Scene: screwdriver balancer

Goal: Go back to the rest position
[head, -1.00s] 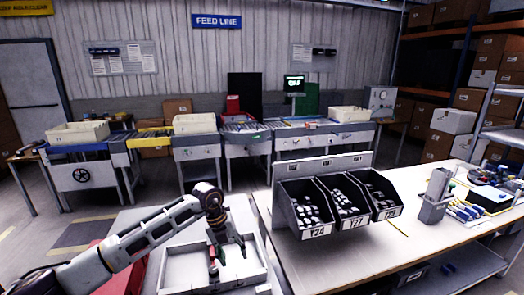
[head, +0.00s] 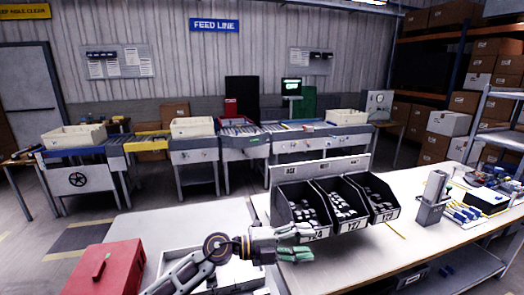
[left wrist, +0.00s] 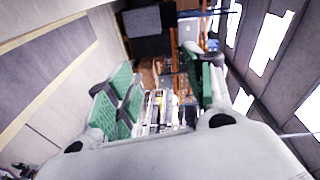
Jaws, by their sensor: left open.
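My left gripper (head: 308,241) reaches in from the lower left in the head view. It points right, roughly level, in front of the labelled dark bins (head: 335,205). Its green-padded fingers are apart with nothing between them. In the left wrist view the gripper (left wrist: 163,95) is also open and empty, with a floor and a wall beyond the pads. My left arm hides much of a white tray (head: 168,262) in the head view, so I cannot tell all that lies in it. My right gripper is not in view.
A red case (head: 105,267) stands left of my arm. The bins stand on a pale workbench (head: 370,260), with a grey holder (head: 432,208) and tools (head: 465,212) at its right. Conveyors (head: 243,146) run along the back wall. The bench front is mostly clear.

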